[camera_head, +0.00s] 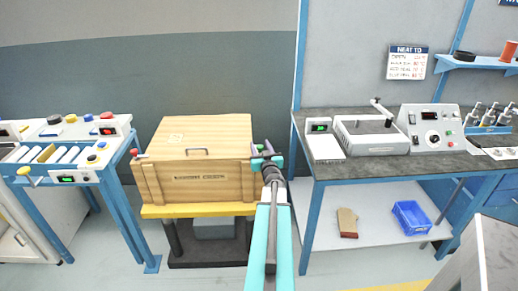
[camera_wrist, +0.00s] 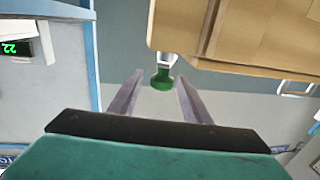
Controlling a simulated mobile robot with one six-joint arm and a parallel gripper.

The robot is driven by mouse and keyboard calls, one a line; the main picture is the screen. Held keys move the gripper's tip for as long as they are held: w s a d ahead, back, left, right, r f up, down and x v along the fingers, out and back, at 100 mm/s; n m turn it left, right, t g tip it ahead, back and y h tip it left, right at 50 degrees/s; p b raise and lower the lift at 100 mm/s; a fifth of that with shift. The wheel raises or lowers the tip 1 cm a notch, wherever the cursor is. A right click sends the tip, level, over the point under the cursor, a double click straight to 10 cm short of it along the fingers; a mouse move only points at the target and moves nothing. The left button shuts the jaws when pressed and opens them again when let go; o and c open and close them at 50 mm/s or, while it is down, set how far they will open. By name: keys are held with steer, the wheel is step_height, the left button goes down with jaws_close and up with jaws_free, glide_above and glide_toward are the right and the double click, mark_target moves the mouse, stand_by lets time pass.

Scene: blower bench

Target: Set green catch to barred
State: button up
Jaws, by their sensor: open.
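The green catch (camera_wrist: 161,81) is a round green knob on a short pale stem at the edge of the wooden crate (camera_wrist: 240,30). In the head view the crate (camera_head: 205,150) stands closed, and the catch (camera_head: 260,147) is at its right side, partly hidden by my wrist. My gripper (camera_wrist: 160,76) is open, with one finger on each side of the knob and a visible gap to both. In the head view my gripper (camera_head: 267,155) is beside the crate's right end. I cannot tell which setting the catch is in.
A red knob (camera_head: 134,153) is on the crate's left side. The crate rests on a yellow-topped stand (camera_head: 195,211). A bench (camera_head: 375,165) with instruments is close on the right; its blue leg (camera_head: 307,215) is near my arm. A button-covered bench (camera_head: 60,150) is on the left.

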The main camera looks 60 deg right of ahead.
steer(key=shift+a, duration=0.1)
steer(key=p+v, duration=0.9)
steer(key=v, duration=0.4)
steer(key=shift+s+p, duration=0.25)
steer(key=shift+p, duration=0.05)
stand_by(1.0)
steer(key=shift+s+a, duration=0.1)
steer(key=shift+a, duration=0.15)
